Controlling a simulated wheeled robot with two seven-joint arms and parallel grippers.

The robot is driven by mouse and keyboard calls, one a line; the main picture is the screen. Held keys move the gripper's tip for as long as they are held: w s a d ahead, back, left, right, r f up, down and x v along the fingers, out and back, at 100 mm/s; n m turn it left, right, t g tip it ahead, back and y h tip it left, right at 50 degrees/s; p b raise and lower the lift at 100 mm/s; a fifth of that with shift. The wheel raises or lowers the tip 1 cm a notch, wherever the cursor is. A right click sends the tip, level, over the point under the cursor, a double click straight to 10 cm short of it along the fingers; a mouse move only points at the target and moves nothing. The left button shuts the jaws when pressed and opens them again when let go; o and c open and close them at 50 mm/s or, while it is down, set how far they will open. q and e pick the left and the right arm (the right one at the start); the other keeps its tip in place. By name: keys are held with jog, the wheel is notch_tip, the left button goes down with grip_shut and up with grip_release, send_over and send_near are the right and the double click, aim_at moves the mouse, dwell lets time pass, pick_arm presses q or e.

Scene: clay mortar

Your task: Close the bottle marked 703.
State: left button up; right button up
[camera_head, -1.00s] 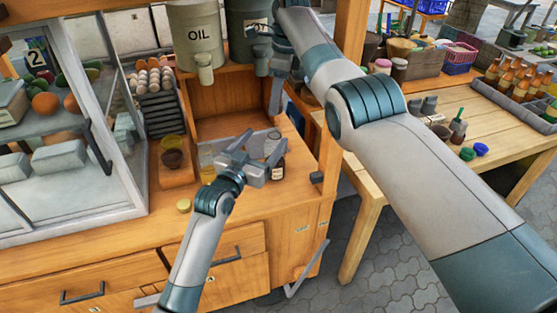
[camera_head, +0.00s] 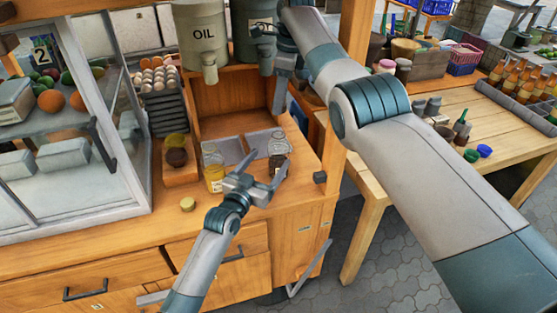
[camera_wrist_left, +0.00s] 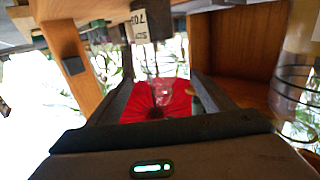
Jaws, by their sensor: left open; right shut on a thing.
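My left gripper (camera_head: 265,170) is open over the counter, its fingers spread in front of a small dark bottle (camera_head: 276,161). I cannot tell whether they touch it. In the left wrist view a white label (camera_wrist_left: 139,26) shows beyond the open fingers; its characters resemble 703 but are hard to read. A red surface and a clear, glassy shape lie between the fingers there. A jar with yellow contents (camera_head: 214,178) stands left of the gripper. A yellowish lid (camera_head: 187,204) lies near the counter's front. My right gripper (camera_head: 284,66) is shut beside the dark green canister; what it holds is unclear.
An OIL canister (camera_head: 202,35) and the dark green canister (camera_head: 254,27) stand above the wooden recess. A glass case (camera_head: 75,125) bounds the left side. A wooden post (camera_head: 333,130) stands right of the counter. The front counter strip is mostly clear.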

aim_at(278, 147)
pick_arm(q)
jog(key=x, duration=0.7)
jog(key=shift+w+d, duration=0.1)
jog(key=shift+w, duration=0.15)
jog(key=c, duration=1.6)
pick_arm(e)
jog(key=shift+f, duration=2.5)
jog(key=shift+f, duration=0.15)
jog(key=shift+f, duration=0.75)
jog(key=shift+f, duration=0.55)
